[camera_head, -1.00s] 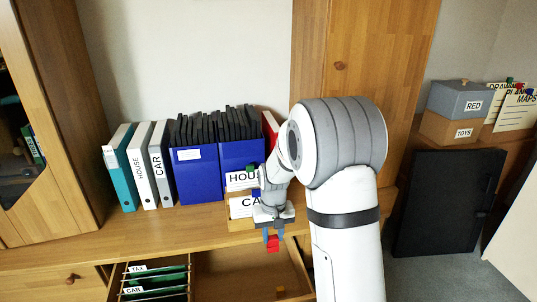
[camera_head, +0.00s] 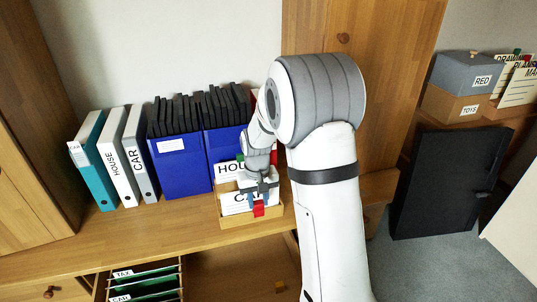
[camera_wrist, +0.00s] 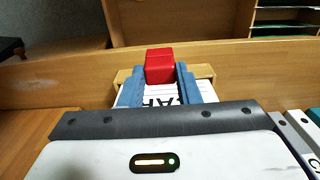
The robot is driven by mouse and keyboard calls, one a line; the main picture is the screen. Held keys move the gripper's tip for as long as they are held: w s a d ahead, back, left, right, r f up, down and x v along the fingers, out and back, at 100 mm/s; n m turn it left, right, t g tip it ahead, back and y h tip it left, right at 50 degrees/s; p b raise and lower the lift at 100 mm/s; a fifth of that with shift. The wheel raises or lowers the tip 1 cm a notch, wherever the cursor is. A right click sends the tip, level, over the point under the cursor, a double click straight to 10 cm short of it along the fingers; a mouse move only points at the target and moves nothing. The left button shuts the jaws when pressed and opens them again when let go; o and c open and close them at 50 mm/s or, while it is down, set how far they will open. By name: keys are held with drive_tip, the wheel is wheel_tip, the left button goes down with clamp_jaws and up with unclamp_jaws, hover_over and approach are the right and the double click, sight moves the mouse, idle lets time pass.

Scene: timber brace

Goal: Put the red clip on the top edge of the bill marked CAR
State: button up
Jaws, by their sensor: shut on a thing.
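The red clip (camera_head: 258,209) is held between the blue fingertips of my gripper (camera_head: 258,199). It also shows in the wrist view (camera_wrist: 159,66), pinched between both fingers. The white bill marked CAR (camera_head: 233,203) stands in a light wooden tray (camera_head: 236,221) on the desk. My gripper and the clip cover the right part of its lettering. In the wrist view, the CAR bill (camera_wrist: 158,101) shows between and below the fingers. I cannot tell whether the clip touches the bill. The bill marked HOUSE (camera_head: 227,170) stands behind it, partly hidden by my arm.
Teal, white and grey binders (camera_head: 128,155) and blue file boxes (camera_head: 180,165) stand to the left and behind. An open drawer (camera_head: 230,275) with hanging files lies below the desk's front edge. Grey and brown boxes (camera_head: 455,105) stand far right.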

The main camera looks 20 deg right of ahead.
drive_tip(key=shift+w+d+r+p, duration=0.1)
drive_tip(key=shift+w+r+p, duration=0.15)
drive_tip(key=shift+r+p, duration=0.25)
drive_tip(key=w+d+r+p, duration=0.2)
drive_tip(key=w+p, duration=0.3)
drive_tip(key=p, duration=0.6)
drive_tip(key=w+d+r+p, duration=0.3)
drive_tip(key=w+p, duration=0.3)
drive_tip(key=p, duration=0.5)
drive_tip(key=shift+d+r, duration=0.3)
drive_tip(key=shift+d, duration=0.3)
drive_tip(key=shift+f, duration=0.15)
drive_tip(key=shift+f+b, duration=1.9)
drive_tip(key=shift+f, duration=0.7)
drive_tip(key=shift+b, duration=0.4)
drive_tip(key=shift+f+b, duration=1.3)
drive_tip(key=shift+f, duration=0.45)
